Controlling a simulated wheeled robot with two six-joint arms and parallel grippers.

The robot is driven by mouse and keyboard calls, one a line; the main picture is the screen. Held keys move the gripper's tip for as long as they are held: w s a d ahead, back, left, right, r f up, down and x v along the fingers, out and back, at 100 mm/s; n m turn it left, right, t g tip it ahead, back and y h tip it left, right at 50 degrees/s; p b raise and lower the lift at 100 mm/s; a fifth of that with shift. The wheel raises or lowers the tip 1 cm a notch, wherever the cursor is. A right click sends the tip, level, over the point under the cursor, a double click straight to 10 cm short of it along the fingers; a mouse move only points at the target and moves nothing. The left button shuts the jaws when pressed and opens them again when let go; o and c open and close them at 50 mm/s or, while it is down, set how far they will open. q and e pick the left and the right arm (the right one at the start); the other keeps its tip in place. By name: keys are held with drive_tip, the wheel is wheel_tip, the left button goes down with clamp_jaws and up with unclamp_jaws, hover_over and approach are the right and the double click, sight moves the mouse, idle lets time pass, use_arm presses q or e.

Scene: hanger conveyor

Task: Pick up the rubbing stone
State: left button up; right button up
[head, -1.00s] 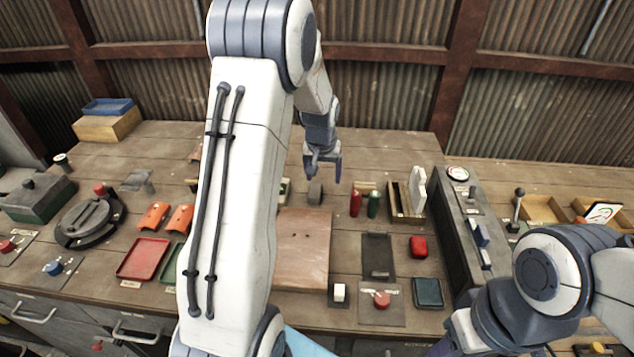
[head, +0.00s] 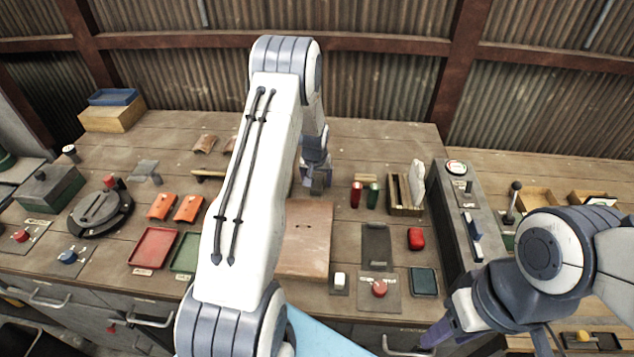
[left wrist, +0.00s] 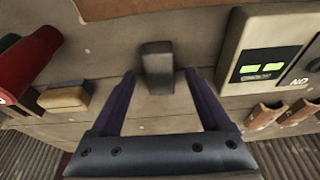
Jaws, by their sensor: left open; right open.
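The rubbing stone appears to be the small dark grey block (left wrist: 157,62) standing on the bench in the left wrist view. In the head view it shows as a dark block (head: 316,187) behind the wooden board, partly covered by my gripper. My left gripper (head: 313,172) is open just over it. In the left wrist view the two fingers of my left gripper (left wrist: 159,78) are spread on either side of the stone's near end, with a gap to each side. My right gripper (head: 437,334) is low at the front right, only partly in view, away from the stone.
A wooden board (head: 308,238) lies in front of the stone. Red (head: 356,194) and green (head: 373,194) cylinders stand to its right, beside a slotted wooden holder (head: 405,207). A display box (left wrist: 262,52) stands near the stone in the left wrist view.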

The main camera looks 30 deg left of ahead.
sight(317, 179)
use_arm(q)
drive_tip(key=shift+f, duration=0.2)
clamp_jaws()
drive_tip(key=shift+w+r, duration=0.1)
drive_tip(key=shift+r+b, duration=0.35)
drive_tip(key=shift+r, duration=0.15)
wheel_tip(317, 179, up, 2)
drive_tip(key=shift+r+b, duration=0.15)
drive_tip(key=shift+b, duration=0.45)
drive_tip(key=s+d+r+b, duration=0.3)
drive_tip(key=d+r, duration=0.4)
drive_tip(key=d, duration=0.4)
drive_tip(key=shift+s+r+b, duration=0.3)
drive_tip(key=shift+s+b, duration=0.05)
drive_tip(key=shift+b, duration=0.1)
